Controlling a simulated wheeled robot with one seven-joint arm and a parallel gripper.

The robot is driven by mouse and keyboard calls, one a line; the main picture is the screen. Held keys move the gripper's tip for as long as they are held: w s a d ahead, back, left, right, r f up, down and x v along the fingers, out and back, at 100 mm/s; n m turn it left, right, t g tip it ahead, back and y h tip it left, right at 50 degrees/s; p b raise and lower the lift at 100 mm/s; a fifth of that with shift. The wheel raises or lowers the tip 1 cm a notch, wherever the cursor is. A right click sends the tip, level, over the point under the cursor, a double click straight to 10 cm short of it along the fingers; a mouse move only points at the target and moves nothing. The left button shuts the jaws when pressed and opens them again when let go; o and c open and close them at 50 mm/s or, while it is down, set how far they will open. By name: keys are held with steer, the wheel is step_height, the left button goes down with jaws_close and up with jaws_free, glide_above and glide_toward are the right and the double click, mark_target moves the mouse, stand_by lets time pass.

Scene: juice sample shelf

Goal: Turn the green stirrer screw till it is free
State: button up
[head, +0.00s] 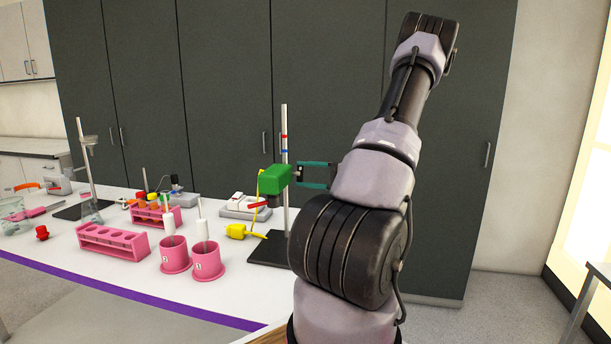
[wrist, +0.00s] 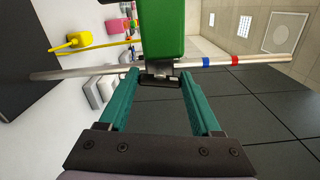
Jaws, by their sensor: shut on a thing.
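The green stirrer (head: 275,179) is mounted on a metal stand rod (head: 285,135) that rises from a black base (head: 270,249). In the wrist view the green stirrer body (wrist: 163,28) is at the top centre, with the rod (wrist: 95,70) crossing beside it. The dark screw (wrist: 160,79) sits on the side of the stirrer that faces my gripper. My gripper (wrist: 160,80) has teal fingers, one on each side of the screw, and is shut on it. In the head view my gripper (head: 299,174) reaches the stirrer from the right.
Pink cups (head: 208,262) holding white items and a pink rack (head: 114,242) stand left of the stand. A yellow object (head: 237,231) with a yellow cable lies by the base. A white device (head: 240,208) is behind. Dark cabinets (head: 225,80) line the back.

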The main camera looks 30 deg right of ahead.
steer(key=shift+n, duration=0.9)
steer(key=o, duration=1.4)
steer(key=v, duration=1.1)
